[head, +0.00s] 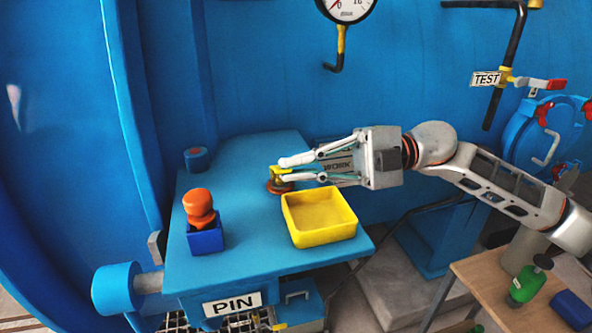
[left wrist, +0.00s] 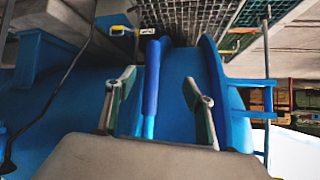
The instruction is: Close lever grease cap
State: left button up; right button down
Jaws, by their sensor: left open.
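A small round part (head: 279,186), orange-brown with a yellow piece on top, sits on the blue table behind the yellow tray. It looks like the grease cap, but no label shows. My right gripper (head: 281,171) reaches in from the right. Its two fingertips are at the yellow piece, which shows between them and is partly covered. I cannot tell whether they press on it. My left gripper (left wrist: 155,103) is open in the left wrist view. A blue bar (left wrist: 152,90) runs through the gap between its fingers; contact is not clear. My left gripper is outside the head view.
The yellow tray (head: 319,240) is empty near the table's right edge. A blue box (head: 206,238) with an orange knobbed piece (head: 199,206) stands at left. A short blue cylinder (head: 196,158) is behind it. A gauge (head: 346,8) hangs above. A wooden bench (head: 480,284) is at lower right.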

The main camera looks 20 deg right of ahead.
jog(key=shift+s+f+n+b, duration=0.1)
jog(key=shift+f+n+b, duration=0.2)
jog(key=shift+n+b, duration=0.25)
jog(key=shift+s+f+n+b, duration=0.1)
jog(key=shift+f+n+b, duration=0.2)
jog(key=shift+n, duration=0.45)
jog(key=c, duration=2.2)
grip_release()
jog(key=shift+c, duration=0.2)
jog(key=shift+f, duration=0.1)
